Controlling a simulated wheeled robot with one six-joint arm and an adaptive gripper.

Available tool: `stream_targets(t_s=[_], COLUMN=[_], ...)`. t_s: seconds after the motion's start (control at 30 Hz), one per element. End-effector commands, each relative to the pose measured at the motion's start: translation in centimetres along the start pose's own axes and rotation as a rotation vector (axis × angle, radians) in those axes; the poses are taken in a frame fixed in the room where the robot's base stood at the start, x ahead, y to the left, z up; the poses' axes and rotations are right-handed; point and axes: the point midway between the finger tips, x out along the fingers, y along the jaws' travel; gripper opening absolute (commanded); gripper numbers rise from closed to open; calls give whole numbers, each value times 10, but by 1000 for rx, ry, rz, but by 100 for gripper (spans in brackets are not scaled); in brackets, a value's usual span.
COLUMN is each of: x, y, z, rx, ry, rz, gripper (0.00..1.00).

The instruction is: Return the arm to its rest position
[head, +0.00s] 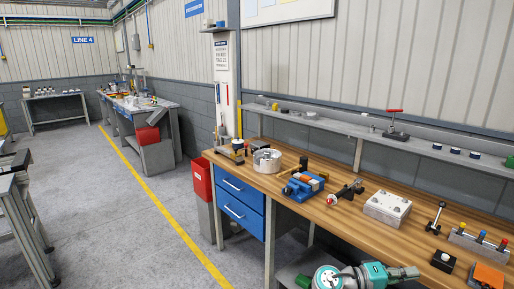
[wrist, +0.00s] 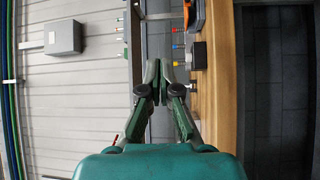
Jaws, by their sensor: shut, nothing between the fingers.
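My gripper (wrist: 157,80) points away from the wrist camera, its two dark green fingers drawn together with nothing between them. In the head view my folded arm shows at the bottom edge, with the teal and grey gripper end (head: 404,273) to the right, in front of the workbench (head: 335,217). The lower part of the arm is cut off by the frame. No object is in the gripper.
The bench holds a silver cylinder (head: 267,160), a blue fixture (head: 301,186), a metal block (head: 387,208) and an orange block (head: 488,276). A shelf (head: 340,125) runs behind it. A red bin (head: 201,179) stands left. Floor beyond the yellow line (head: 152,182) is open.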

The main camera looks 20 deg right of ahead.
Motion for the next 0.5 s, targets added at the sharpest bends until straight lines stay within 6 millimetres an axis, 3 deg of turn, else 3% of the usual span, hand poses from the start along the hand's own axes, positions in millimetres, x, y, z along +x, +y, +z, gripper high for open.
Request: stream_targets(t_s=[0.27,0.5], x=[-10,-26], y=[-34,-80], z=[5,18], rx=[-21,-39], ry=[111,262], rz=[-45,-118], gripper=[0,0])
